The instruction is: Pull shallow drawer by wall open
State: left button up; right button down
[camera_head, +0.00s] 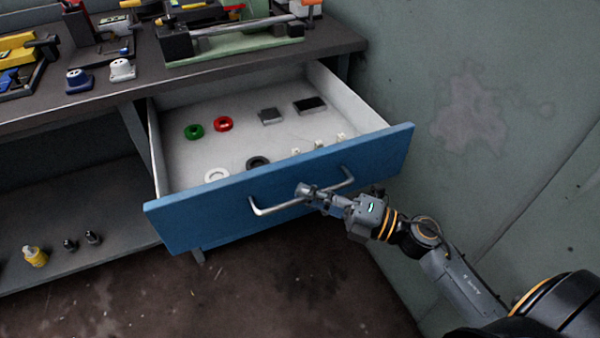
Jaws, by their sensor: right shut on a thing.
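The shallow drawer by the wall has a blue front (200,222) and a white interior. It stands pulled out from under the workbench, with much of its inside showing. A metal bar handle (270,209) runs along the front. My right gripper (308,191) is shut on this handle, right of its middle. Inside the drawer lie a green ring (194,131), a red ring (223,124), a white ring (216,175), a dark ring (258,162), two dark blocks (309,104) and several small white pieces (319,145). My left gripper is not in view.
The workbench top (335,42) carries tools and fixtures, including a green-based device (235,47). A lower shelf (110,225) holds a yellow bottle (35,257) and small dark items. The green-grey wall (470,60) is close on the right. The floor (270,295) below the drawer is clear.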

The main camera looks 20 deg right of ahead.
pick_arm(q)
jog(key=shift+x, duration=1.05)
pick_arm(e)
jog(key=shift+s, duration=2.05)
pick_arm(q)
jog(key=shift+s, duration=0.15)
pick_arm(e)
jog(key=c, duration=1.4)
grip_release()
jog(key=shift+d, duration=0.1)
jog(key=shift+o, duration=0.2)
jog(key=v, duration=1.2)
